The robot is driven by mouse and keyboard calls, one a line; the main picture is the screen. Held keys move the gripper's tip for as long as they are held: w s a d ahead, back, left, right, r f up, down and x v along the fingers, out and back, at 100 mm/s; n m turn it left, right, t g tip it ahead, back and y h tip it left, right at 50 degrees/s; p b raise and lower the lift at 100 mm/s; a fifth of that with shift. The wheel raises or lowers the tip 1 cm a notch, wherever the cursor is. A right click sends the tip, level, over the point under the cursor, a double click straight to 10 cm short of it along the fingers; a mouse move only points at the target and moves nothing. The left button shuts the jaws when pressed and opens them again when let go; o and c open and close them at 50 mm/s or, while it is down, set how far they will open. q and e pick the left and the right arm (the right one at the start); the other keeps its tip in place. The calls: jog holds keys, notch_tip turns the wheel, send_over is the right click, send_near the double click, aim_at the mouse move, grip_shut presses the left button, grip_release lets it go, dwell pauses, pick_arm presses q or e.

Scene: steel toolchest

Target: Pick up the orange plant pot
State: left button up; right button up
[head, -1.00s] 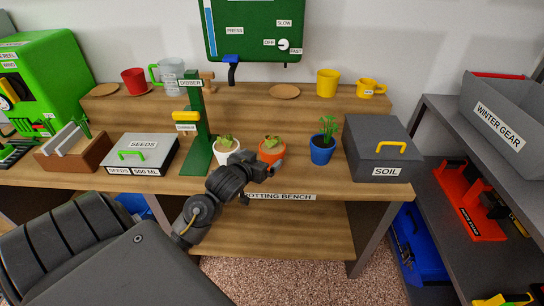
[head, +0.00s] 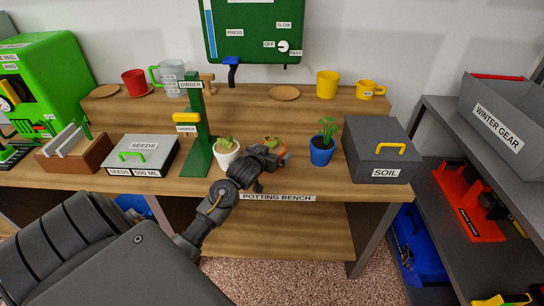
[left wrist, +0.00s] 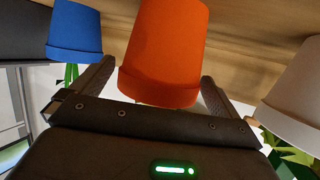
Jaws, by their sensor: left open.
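The orange plant pot (left wrist: 162,50) stands between the white pot and the blue pot on the potting bench. In the head view my left gripper (head: 272,158) is in front of it and hides most of it; its plant (head: 272,142) shows above. In the left wrist view, which is upside down, the open fingers of my left gripper (left wrist: 157,74) lie on either side of the pot, with gaps visible beside it. My right gripper is not in view.
The white pot (head: 226,160) is close on the left and the blue pot (head: 321,154) on the right. Further right is the grey soil box (head: 368,160). A green dibber stand (head: 197,130) is left of the white pot. The bench front edge (head: 320,192) is below.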

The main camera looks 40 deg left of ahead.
pick_arm(q)
jog(key=shift+w+a+f, duration=0.15)
jog(key=shift+w+f, duration=0.05)
jog(key=shift+w, duration=0.5)
jog(key=shift+c, duration=0.4)
jog(key=c, duration=1)
jog(key=shift+r, duration=0.15)
